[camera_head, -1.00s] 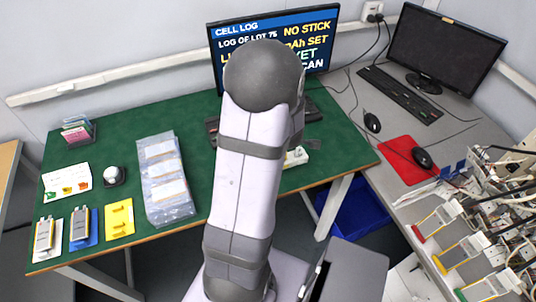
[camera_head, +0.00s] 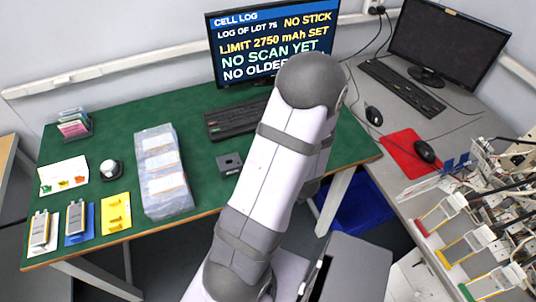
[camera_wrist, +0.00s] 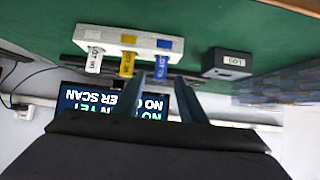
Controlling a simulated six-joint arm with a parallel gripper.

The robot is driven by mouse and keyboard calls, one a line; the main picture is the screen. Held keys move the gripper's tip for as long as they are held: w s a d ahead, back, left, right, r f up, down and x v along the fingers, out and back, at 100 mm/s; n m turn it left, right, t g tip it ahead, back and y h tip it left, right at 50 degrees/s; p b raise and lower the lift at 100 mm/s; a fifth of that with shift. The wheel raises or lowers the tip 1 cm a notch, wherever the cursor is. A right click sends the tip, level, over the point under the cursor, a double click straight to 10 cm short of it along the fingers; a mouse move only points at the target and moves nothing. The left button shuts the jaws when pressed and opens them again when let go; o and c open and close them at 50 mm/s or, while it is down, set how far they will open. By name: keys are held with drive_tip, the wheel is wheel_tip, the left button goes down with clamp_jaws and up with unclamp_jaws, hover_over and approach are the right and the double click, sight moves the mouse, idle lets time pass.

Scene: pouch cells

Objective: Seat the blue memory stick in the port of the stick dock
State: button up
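The blue memory stick (camera_wrist: 161,68) stands in a white stick holder (camera_wrist: 112,40), at the right end of its row in the wrist view, beside a yellow stick (camera_wrist: 127,64) and a white stick (camera_wrist: 94,60). The stick dock (camera_wrist: 231,63), a dark box labelled LOG, is to the right of the holder there; it also shows on the green table in the head view (camera_head: 230,163). My gripper (camera_wrist: 169,82) appears open, its fingertips near the blue stick's labelled end; contact cannot be told. My arm hides the gripper and holder in the head view.
The monitor (camera_head: 272,45) reads NO STICK, with a keyboard (camera_head: 236,119) in front of it.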

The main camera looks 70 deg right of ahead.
drive_tip(key=shift+p+x, duration=0.85)
drive_tip(key=shift+x, duration=2.65)
drive_tip(key=shift+c, duration=0.4)
clamp_jaws()
